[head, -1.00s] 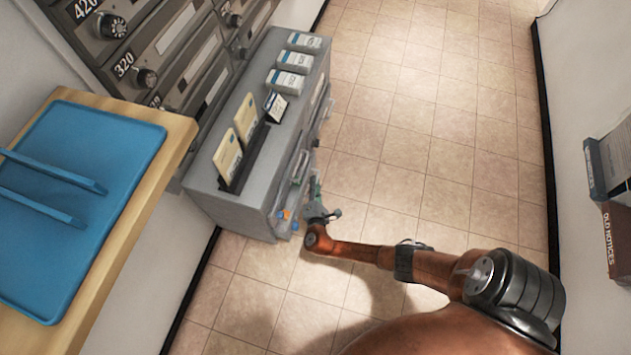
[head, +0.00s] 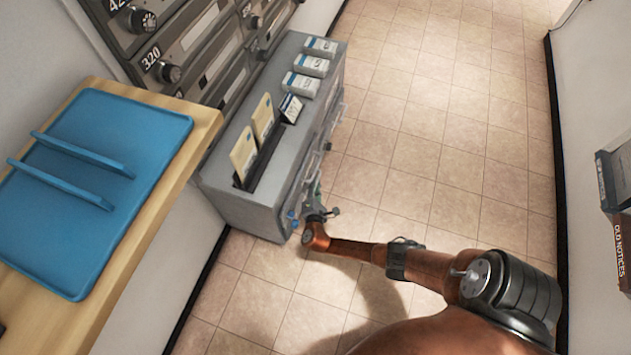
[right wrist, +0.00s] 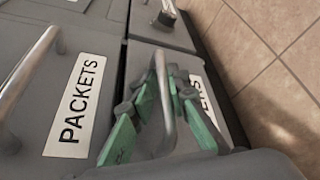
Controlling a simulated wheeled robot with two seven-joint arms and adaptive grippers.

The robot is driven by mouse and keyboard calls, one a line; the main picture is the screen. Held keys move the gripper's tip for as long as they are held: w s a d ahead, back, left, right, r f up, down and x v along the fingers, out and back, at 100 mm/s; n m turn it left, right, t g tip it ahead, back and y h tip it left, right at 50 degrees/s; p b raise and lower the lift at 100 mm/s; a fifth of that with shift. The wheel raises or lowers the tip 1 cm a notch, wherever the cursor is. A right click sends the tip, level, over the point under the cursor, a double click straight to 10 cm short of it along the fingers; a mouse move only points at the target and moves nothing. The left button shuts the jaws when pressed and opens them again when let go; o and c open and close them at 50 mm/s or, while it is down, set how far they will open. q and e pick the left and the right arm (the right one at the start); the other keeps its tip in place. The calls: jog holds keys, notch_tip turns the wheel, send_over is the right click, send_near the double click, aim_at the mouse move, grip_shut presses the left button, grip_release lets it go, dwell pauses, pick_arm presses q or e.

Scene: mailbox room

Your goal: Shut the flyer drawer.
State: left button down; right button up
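The flyer drawer (right wrist: 145,58) is at the near end of the grey cabinet's front, and its white label is partly hidden, with only its last letters showing. In the head view it looks nearly or fully shut; its edge is partly hidden by my gripper. My right gripper (head: 323,214) is at the drawer front. In the right wrist view its green-padded fingers (right wrist: 163,100) stand on both sides of the metal bar handle (right wrist: 161,72), apart, and look open around it. My left gripper is out of view.
A neighbouring drawer carries a PACKETS label (right wrist: 80,105). The grey cabinet (head: 245,205) has cards and small boxes on top. A wooden counter with a blue tray (head: 95,190) stands at left. The tiled floor (head: 420,130) at right is clear. An OLD NOTICES box (head: 619,250) is at far right.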

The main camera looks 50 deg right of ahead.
jog(key=shift+a, duration=0.1)
jog(key=v, duration=1.2)
dwell(0.4)
